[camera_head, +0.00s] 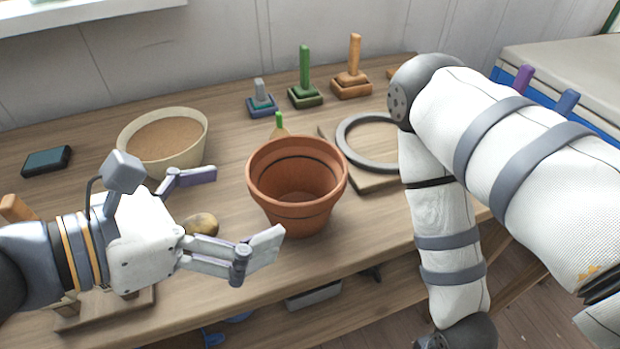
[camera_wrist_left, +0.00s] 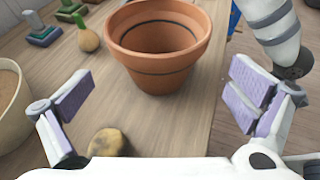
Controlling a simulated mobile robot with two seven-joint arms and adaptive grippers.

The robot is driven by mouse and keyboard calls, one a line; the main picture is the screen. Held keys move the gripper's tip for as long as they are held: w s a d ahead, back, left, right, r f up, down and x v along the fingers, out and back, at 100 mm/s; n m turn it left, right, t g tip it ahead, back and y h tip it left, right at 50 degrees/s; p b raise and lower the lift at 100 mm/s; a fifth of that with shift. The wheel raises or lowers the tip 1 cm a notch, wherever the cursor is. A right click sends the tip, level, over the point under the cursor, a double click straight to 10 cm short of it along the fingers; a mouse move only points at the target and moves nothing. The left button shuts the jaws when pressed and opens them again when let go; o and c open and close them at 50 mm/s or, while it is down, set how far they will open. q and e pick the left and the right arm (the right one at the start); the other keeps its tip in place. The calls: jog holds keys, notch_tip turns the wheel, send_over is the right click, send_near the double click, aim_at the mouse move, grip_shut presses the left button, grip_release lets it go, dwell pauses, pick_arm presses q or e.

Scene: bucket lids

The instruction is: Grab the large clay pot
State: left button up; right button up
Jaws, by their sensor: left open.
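The large clay pot (camera_head: 296,206) is terracotta, upright and empty, near the front edge of the wooden table. It also shows at the top middle of the left wrist view (camera_wrist_left: 160,68). My left gripper (camera_head: 232,212) is open and empty, to the left of the pot in the head view, with its fingers pointing toward it. In the left wrist view its two purple-padded fingers (camera_wrist_left: 165,92) are spread wide, with the pot beyond and between them, not touched. My right arm comes down on the right of the head view; its gripper is out of view.
A potato-like object (camera_head: 202,224) lies by my left gripper. A cream bowl of brown soil (camera_head: 203,143) is behind it. A gourd with a green stem (camera_head: 278,126) and a grey ring (camera_head: 346,141) are behind the pot.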

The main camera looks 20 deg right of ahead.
aim_at(264, 208)
pick_arm(q)
jog(key=d+f, duration=0.1)
jog(key=w+d+f+b, duration=0.1)
jog(key=d+f, duration=0.1)
jog(key=shift+w, duration=0.15)
jog(key=x, duration=0.6)
jog(key=shift+w+d+b, duration=0.15)
jog(key=shift+b, duration=0.2)
jog(key=c, duration=1.3)
pick_arm(e)
jog(key=shift+g, duration=0.7)
jog(key=s+f, duration=0.3)
jog(key=shift+s+f, duration=0.2)
jog(key=shift+s, duration=0.1)
pick_arm(q)
jog(key=shift+r, duration=0.2)
